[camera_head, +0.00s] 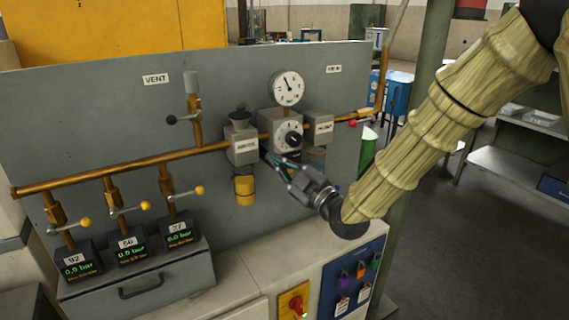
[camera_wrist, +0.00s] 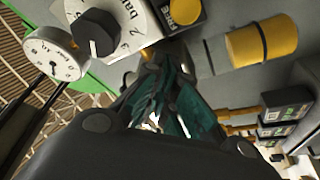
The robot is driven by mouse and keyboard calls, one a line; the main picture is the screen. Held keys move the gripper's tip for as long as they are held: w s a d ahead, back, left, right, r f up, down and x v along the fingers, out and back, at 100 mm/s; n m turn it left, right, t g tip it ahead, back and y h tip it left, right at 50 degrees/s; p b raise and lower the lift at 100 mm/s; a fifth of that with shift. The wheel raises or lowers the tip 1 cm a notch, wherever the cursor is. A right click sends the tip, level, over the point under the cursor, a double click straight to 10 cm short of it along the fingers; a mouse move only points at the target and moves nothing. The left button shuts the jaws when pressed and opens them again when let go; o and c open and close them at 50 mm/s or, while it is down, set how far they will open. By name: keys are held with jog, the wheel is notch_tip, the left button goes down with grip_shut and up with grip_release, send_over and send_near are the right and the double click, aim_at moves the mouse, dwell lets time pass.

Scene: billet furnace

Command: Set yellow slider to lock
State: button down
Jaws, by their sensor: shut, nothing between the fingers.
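A yellow cylinder (camera_head: 244,190) hangs under a grey box (camera_head: 241,145) on the brass pipe. It also shows in the wrist view as a yellow cylinder with a black band (camera_wrist: 262,42). The wrist view also shows a round yellow part (camera_wrist: 185,10) beside a partly readable label. I cannot tell which yellow part is the slider, and no "lock" marking is readable. My gripper (camera_head: 268,158) is shut and empty, its tips just below and right of the grey box. In the wrist view its fingertips (camera_wrist: 158,62) are close below the round yellow part; contact is unclear.
A regulator dial with a black knob (camera_head: 292,139) sits right of the grey box, under a pressure gauge (camera_head: 288,87). Several yellow-tipped valve levers (camera_head: 130,208) and readouts stand at left. A red rotary switch (camera_head: 293,301) is below. Free counter (camera_head: 225,270) lies under the pipe.

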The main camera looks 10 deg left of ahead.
jog(key=shift+w+d+f, duration=0.6)
jog(key=shift+d+f, duration=0.25)
jog(key=shift+f, duration=0.1)
jog(key=shift+d, duration=0.15)
